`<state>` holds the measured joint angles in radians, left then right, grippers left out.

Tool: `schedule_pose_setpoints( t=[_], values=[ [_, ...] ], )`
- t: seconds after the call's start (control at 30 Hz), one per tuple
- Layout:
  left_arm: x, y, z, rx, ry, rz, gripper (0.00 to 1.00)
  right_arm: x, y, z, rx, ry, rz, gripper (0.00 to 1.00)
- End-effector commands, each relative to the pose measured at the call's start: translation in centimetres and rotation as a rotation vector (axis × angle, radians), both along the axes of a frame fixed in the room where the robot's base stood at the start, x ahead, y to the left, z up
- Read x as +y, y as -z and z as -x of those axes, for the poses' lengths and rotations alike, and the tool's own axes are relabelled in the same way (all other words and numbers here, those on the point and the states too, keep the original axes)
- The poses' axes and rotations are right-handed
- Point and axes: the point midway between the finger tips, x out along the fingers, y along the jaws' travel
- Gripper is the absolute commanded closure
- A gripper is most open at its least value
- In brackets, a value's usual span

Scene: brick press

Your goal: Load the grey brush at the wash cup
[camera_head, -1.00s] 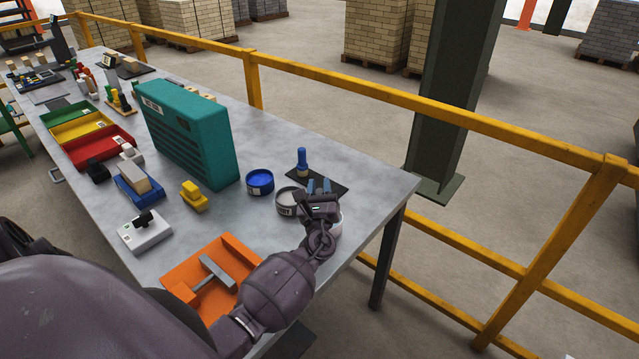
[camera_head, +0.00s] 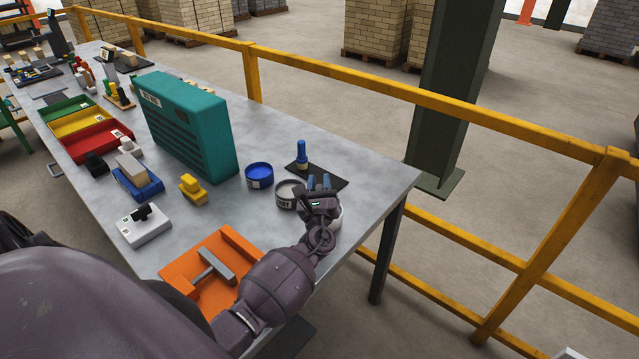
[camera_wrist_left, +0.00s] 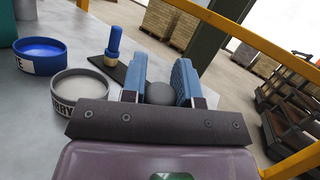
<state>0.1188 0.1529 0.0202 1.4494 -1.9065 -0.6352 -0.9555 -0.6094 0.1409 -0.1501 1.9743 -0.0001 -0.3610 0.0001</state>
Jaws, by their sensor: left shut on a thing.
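My left gripper (camera_head: 319,183) is over the right end of the bench, and in the wrist view its two blue fingers (camera_wrist_left: 160,85) are shut on a grey rounded thing, which looks like the grey brush (camera_wrist_left: 160,94). Most of the brush is hidden by the hand. A cup with grey contents (camera_head: 286,193) stands just left of the hand and also shows in the wrist view (camera_wrist_left: 78,84); its label is only partly readable. A pale rounded thing (camera_head: 339,219), perhaps another cup, is mostly hidden behind the hand. My right gripper is not in view.
A blue brush (camera_head: 302,155) stands upright on a dark mat (camera_head: 325,178) behind the hand. A blue paint cup (camera_head: 259,175) is left of the grey one. An orange tray (camera_head: 196,267), yellow block (camera_head: 193,188) and teal case (camera_head: 190,125) are further left. A yellow railing (camera_head: 430,108) runs behind.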

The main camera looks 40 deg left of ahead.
Motion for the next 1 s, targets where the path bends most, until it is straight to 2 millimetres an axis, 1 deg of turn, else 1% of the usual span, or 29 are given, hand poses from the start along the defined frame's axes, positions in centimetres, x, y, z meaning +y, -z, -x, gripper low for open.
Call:
schedule_pose_setpoints(
  t=[1.0],
  values=[
    [0.00, 0.85, -0.02, -0.001, 0.000, 0.000, 0.96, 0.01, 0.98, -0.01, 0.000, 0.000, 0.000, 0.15]
  ],
)
